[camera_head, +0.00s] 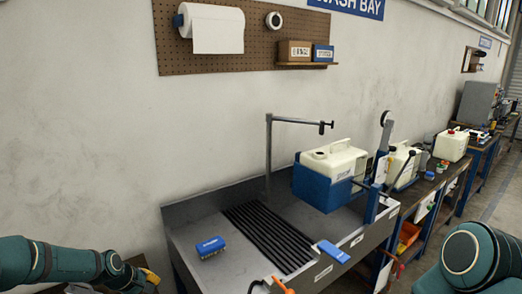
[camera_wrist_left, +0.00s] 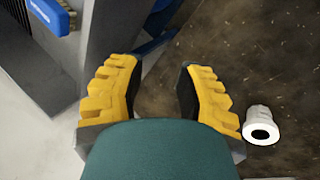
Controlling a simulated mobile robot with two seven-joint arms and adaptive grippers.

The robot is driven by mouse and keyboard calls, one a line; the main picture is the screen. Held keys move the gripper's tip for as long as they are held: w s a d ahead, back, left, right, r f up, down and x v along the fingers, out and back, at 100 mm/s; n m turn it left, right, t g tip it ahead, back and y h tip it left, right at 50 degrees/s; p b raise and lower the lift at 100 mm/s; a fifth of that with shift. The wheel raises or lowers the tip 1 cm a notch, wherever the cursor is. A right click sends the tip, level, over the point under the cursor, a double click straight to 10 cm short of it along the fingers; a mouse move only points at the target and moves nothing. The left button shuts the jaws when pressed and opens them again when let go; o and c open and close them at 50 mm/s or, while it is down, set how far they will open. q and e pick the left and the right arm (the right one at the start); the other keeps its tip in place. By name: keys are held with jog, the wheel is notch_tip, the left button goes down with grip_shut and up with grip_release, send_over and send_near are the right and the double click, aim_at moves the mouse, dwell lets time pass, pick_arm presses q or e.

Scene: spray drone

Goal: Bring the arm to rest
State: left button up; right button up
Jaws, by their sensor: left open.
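My left arm (camera_head: 60,262) comes in low from the left in the head view.
The grey sink (camera_head: 185,212) holds a blue brush (camera_head: 211,246), a ribbed black mat (camera_head: 262,235) and a white-and-blue tank (camera_head: 332,175). A workbench (camera_head: 440,180) runs right.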

pick_arm(q)
jog(key=s+d+f+m+g+h+b, duration=0.1)
jog(key=s+d+f+m, duration=0.2)
jog(key=d, duration=0.4)
jog(key=s+d+f+m+b, duration=0.1)
jog(key=s+d+f, duration=0.2)
jog(key=d+f, duration=0.25)
jog(key=s+d+f+m+g+h+b, duration=0.1)
jog(key=s+d+f+m+b, duration=0.2)
jog(key=d, duration=0.4)
jog(key=s+d+f+m, duration=0.1)
jog(key=s+d+f, duration=0.1)
jog(key=s, duration=0.3)
jog(key=s+d+f+m+g+b, duration=0.1)
jog(key=s+d+f+m, duration=0.1)
jog(key=s+d, duration=0.2)
jog(key=s+d+f+m, duration=0.1)
jog(key=s+d+f, duration=0.1)
jog(key=s, duration=0.4)
jog(key=shift+s+d+f+y+b, duration=0.15)
jog(key=shift+d+f+y+b, duration=0.2)
jog(key=shift+d, duration=0.2)
